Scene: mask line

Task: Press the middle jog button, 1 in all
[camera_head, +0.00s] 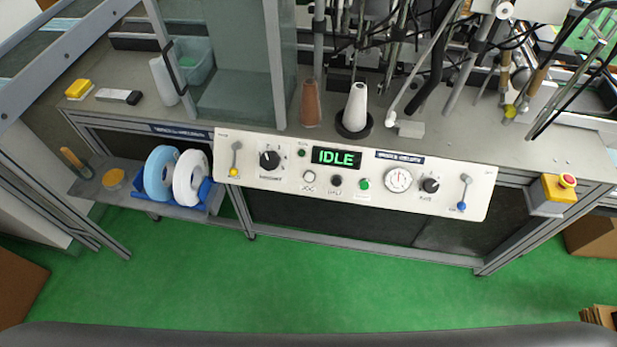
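The control panel (270,197) is a white board on the front of the machine bench. Below its green IDLE display (336,158) three buttons sit in a row. The left one is a white button (309,177). The middle one is a black button (336,181). The right one is a green button (364,184). Their labels are too small to read. Neither of my grippers shows in the head view, and nothing covers the buttons.
Knobs (270,160), a gauge (398,180) and levers flank the buttons. A red emergency stop (567,180) on a yellow box is at the right. Tape rolls (189,178) stand on a low shelf at left. Green floor (330,285) before the panel is clear.

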